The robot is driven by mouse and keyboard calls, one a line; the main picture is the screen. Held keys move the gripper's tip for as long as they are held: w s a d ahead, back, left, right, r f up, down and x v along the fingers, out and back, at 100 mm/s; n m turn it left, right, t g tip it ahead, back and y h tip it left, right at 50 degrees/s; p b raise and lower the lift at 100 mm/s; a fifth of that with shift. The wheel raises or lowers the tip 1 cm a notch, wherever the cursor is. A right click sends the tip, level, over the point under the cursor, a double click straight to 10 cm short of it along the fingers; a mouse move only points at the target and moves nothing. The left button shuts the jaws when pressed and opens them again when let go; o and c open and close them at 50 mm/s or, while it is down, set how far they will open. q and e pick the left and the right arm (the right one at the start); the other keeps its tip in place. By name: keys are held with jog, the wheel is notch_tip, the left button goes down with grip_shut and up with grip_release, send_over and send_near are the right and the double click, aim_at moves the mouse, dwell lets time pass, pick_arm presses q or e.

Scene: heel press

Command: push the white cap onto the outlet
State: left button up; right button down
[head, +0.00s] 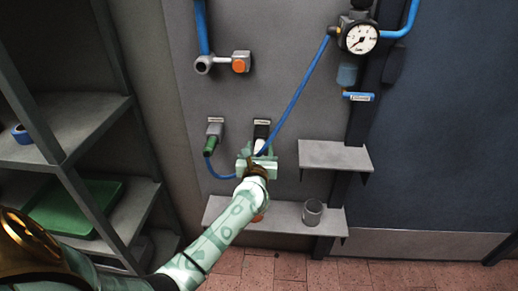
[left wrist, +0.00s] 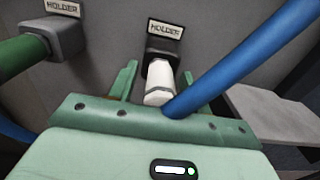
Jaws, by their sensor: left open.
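The white cap (left wrist: 160,82) sits in a dark holder (left wrist: 162,48) labelled HOLDER on the grey wall panel. In the head view, the cap (head: 259,146) shows just above my left gripper (head: 257,160). In the left wrist view, my left gripper (left wrist: 160,71) is open, with one finger on each side of the cap; firm contact cannot be made out. A metal pipe fitting with an orange end (head: 240,62) is higher on the panel; I cannot tell whether it is the outlet. My right gripper is not in view.
A second holder (head: 214,128) with a green-handled hose (head: 211,145) is left of the cap. A blue hose (head: 303,88) crosses close on the right. A gauge (head: 360,38) and small shelf (head: 334,156) are to the right. A grey cup (head: 312,212) stands on the lower shelf.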

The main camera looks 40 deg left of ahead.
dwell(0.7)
pick_arm(q)
grip_shut()
jog(key=shift+s, duration=0.1)
jog(key=shift+p+v, duration=0.95)
jog(key=shift+v, duration=2)
